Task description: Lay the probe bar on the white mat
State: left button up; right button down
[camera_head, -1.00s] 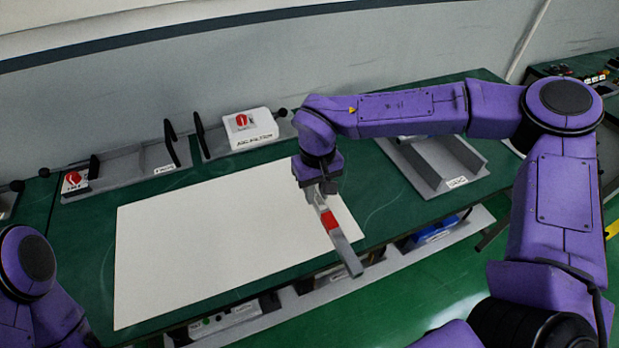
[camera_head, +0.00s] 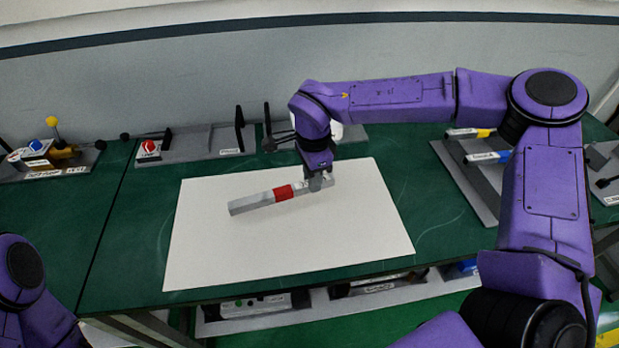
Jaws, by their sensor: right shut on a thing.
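The probe bar is a grey square bar (camera_head: 255,201) with a red band near its middle. It lies roughly level over the white mat (camera_head: 330,245), pointing left from my right gripper. My right gripper (camera_head: 318,183) points down and is shut on the bar's right end. I cannot tell whether the bar touches the mat or hangs just above it. The mat is a large white sheet on the green table. My left arm shows at the lower left edge, but its gripper is out of view.
Behind the mat stand grey fixtures, one with a red knob (camera_head: 148,150). A grey tray (camera_head: 462,185) with labelled bars stands at the right. More devices with blue and yellow knobs (camera_head: 45,152) sit at the far left. A lower shelf (camera_head: 300,303) runs under the table's front edge.

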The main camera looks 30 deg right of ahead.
jog(key=shift+w+f+m, duration=0.1)
jog(key=shift+w+m, duration=0.05)
jog(key=shift+m, duration=0.55)
jog(key=shift+d+m, duration=0.1)
jog(key=shift+m, duration=0.2)
jog(key=shift+d+f, duration=0.1)
jog(key=shift+s+f+b, duration=0.35)
jog(key=shift+f+b, duration=0.1)
jog(key=shift+b, duration=0.25)
jog(key=f+b, duration=0.7)
jog(key=shift+w+f, duration=0.2)
jog(key=shift+w, duration=0.05)
jog(key=shift+r, duration=0.1)
jog(key=shift+f, duration=0.2)
